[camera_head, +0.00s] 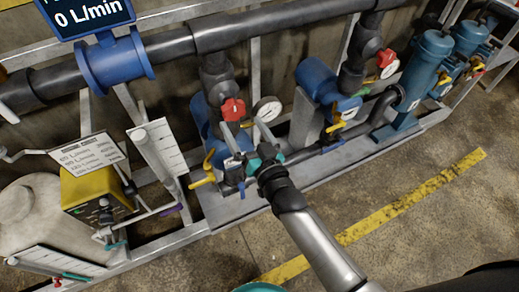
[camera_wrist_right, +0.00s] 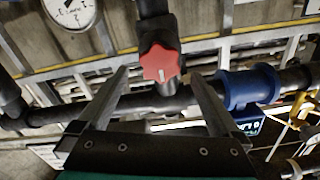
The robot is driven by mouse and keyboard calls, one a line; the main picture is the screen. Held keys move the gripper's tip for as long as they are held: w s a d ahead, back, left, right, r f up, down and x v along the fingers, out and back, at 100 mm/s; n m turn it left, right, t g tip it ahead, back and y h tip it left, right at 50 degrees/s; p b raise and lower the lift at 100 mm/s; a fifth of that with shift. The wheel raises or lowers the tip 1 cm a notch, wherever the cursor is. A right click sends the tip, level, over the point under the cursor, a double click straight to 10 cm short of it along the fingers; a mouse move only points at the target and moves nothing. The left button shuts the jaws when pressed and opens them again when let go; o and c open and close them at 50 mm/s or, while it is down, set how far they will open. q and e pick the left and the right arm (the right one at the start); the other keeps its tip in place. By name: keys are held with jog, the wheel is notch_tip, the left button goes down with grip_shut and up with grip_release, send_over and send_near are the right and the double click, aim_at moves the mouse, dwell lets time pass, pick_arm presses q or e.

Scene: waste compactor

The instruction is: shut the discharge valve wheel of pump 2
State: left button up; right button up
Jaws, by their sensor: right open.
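A red valve wheel (camera_head: 232,109) sits on the dark vertical pipe above the left blue pump (camera_head: 203,130). A second red wheel (camera_head: 386,57) sits on the riser by the right blue pump (camera_head: 318,80). I cannot read which pump is number 2. My right gripper (camera_head: 241,123) is open, just in front of the left red wheel. In the right wrist view the red star-shaped wheel (camera_wrist_right: 160,63) shows between the tips of the open fingers (camera_wrist_right: 157,76); contact is not visible. My left gripper is out of view.
A pressure gauge (camera_head: 267,109) is close to the right of my right gripper. Yellow-handled valves (camera_head: 203,181) sit low beside the left pump. A blue flow meter (camera_head: 115,60) reads 0 L/min on its sign. The floor in front is clear.

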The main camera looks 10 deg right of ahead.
jog(key=v, duration=0.9)
jog(key=shift+p, duration=0.35)
jog(key=shift+w, duration=0.1)
jog(key=s+d+f+n+g+h+b, duration=0.1)
jog(key=s+d+f+g, duration=0.2)
jog(key=f, duration=0.7)
jog(key=s+d+f+g+h, duration=0.15)
jog(key=s+f, duration=0.25)
jog(key=f, duration=0.5)
jog(key=s+d+f+n+g+h+b, duration=0.15)
jog(key=s+f+g, duration=0.25)
jog(key=f, duration=0.6)
jog(key=s+d+f+g, duration=0.3)
jog(key=s+f, duration=0.4)
jog(key=s, duration=0.4)
jog(key=s+d+f+g+h+b, duration=0.1)
jog(key=s+d+f+g, duration=0.3)
jog(key=s+f, duration=0.3)
jog(key=s, duration=0.4)
jog(key=shift+s+d+g+h, duration=0.15)
jog(key=shift+d+g+h, duration=0.1)
jog(key=shift+g+h, duration=0.1)
jog(key=shift+m, duration=0.25)
